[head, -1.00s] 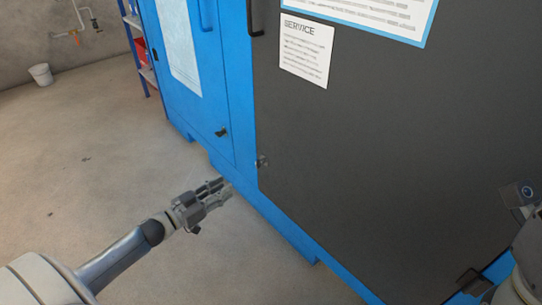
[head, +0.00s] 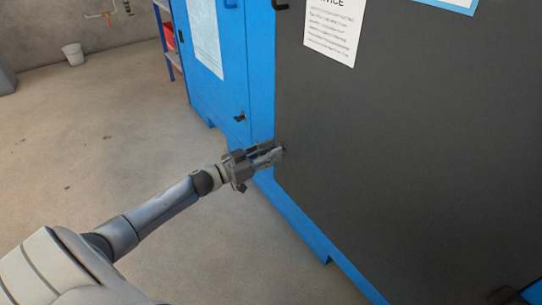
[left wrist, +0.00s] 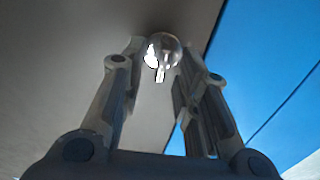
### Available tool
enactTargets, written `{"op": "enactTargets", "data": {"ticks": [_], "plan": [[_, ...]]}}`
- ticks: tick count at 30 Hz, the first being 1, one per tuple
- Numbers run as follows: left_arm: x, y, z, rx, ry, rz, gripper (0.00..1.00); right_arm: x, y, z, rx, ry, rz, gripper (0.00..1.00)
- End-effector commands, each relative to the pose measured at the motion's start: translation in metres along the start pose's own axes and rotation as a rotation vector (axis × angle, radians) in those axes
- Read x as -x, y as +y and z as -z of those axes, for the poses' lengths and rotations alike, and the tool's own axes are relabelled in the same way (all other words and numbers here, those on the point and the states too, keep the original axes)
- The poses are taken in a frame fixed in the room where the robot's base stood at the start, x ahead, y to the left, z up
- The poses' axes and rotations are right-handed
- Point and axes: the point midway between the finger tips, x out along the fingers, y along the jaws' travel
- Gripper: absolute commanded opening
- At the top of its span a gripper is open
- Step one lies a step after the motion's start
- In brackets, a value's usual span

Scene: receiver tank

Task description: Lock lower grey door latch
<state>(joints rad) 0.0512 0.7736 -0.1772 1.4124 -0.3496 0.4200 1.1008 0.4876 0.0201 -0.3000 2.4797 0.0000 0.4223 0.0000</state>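The grey door (head: 410,140) stands closed in the blue cabinet frame in the head view. Its lower latch (head: 282,149) is a small metal piece at the door's lower left edge, largely covered by my left gripper (head: 279,151). In the left wrist view the latch (left wrist: 164,52) shows as a shiny round knob with a bright tab below it. It lies between the fingertips of my left gripper (left wrist: 162,50). The fingers are apart, and I cannot tell whether they touch the knob.
A blue door (head: 215,65) with its own small dark latch (head: 240,118) is left of the grey door. A white notice (head: 334,28) is on the grey door. A white bucket (head: 72,54) stands far back left. The floor at left is clear.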

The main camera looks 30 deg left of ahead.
Motion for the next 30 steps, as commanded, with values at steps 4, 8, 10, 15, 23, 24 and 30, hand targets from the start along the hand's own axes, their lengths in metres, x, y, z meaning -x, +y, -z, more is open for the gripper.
{"op": "enactTargets", "data": {"ticks": [4,8,10,15,23,24,30], "plan": [[-0.0056,-0.0007,0.0001,0.0,0.0,0.002,0.29,-0.0014,-0.0008,0.0025,0.001,0.009,0.003,0.4],[-0.006,-0.0006,0.0004,0.0,-0.001,0.002,0.29,-0.0022,-0.0008,0.0024,0.001,0.009,0.004,0.4],[-0.0059,-0.0006,0.0004,0.0,-0.001,0.002,0.29,-0.0023,-0.0008,0.0023,0.001,0.009,0.004,0.4],[-0.0057,-0.0005,0.0003,0.0,-0.001,0.002,0.14,-0.0023,-0.0009,0.0023,0.001,0.009,0.004,0.4],[-0.0056,-0.0004,0.0002,-0.001,-0.001,0.001,0.0,-0.0025,-0.0009,0.0023,0.001,0.009,0.004,0.4],[-0.0056,-0.0003,0.0003,-0.003,-0.001,0.001,0.0,-0.0028,-0.0009,0.0023,0.001,0.01,0.004,0.4],[-0.0056,0.0001,0.0015,-0.046,-0.001,0.001,0.0,-0.0059,0.0001,0.0024,0.0,0.015,0.002,0.4]]}}
